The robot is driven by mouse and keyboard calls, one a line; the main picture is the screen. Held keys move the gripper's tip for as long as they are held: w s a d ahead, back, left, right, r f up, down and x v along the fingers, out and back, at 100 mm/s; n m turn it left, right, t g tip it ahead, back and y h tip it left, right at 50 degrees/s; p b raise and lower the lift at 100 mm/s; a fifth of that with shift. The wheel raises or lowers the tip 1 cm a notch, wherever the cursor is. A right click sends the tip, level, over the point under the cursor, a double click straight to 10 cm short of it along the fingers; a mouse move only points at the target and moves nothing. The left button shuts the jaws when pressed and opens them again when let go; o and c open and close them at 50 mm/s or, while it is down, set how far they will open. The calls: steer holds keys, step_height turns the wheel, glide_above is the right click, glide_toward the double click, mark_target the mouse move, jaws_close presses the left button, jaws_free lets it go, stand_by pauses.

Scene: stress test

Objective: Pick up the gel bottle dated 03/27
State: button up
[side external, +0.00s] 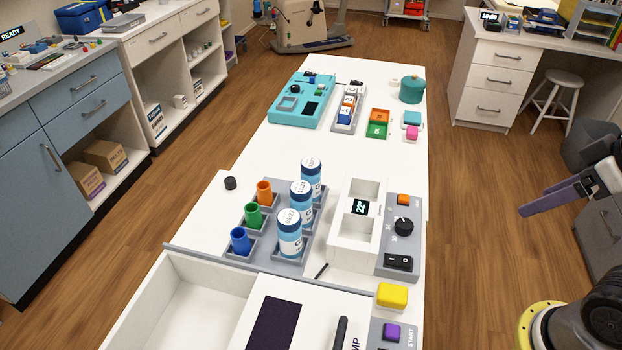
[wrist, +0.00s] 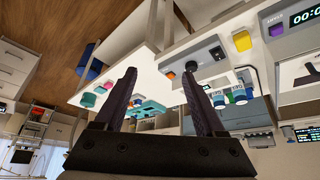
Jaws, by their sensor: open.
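Three blue gel bottles with white lids stand upright in a grey rack, in a column: far bottle (side external: 311,180), middle bottle (side external: 301,205), near bottle (side external: 289,235). Dark markings show on their lids, but they are too small for me to read a date for certain. My gripper (side external: 535,201) is open and empty, off the table's right side and well away from the bottles. In the wrist view my gripper (wrist: 158,74) has its two dark fingers spread with nothing held. Small blue-and-white bottles (wrist: 238,96) show there beyond the right finger, with the scene tipped over.
Orange (side external: 264,192), green (side external: 252,215) and blue (side external: 240,240) cups stand left of the bottles. A white device with a grey knob panel (side external: 398,240) stands close on their right. A yellow block (side external: 392,295) and an open white bin (side external: 175,310) are nearer. The table's middle (side external: 300,142) is clear.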

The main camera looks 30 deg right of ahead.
steer(key=shift+o, duration=0.9)
